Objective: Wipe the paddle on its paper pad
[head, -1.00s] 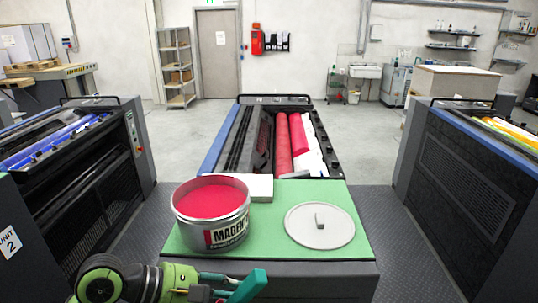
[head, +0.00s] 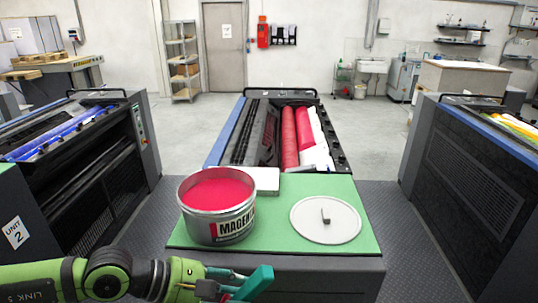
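The paper pad (head: 267,181) is a white block lying on the green top (head: 272,238), behind and to the right of the open ink can (head: 236,228). The can is silver, labelled "MAGEN…", and holds magenta ink (head: 216,190). I cannot make out a paddle. My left gripper (head: 250,284) is at the bottom edge, in front of the green top and below the can. Its teal part points up and right; I cannot tell its finger gap or whether it holds anything. My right gripper is not in view.
Behind the top is a press unit with red rollers (head: 290,140). Other press units stand left (head: 85,165) and right (head: 470,170), with dark floor between.

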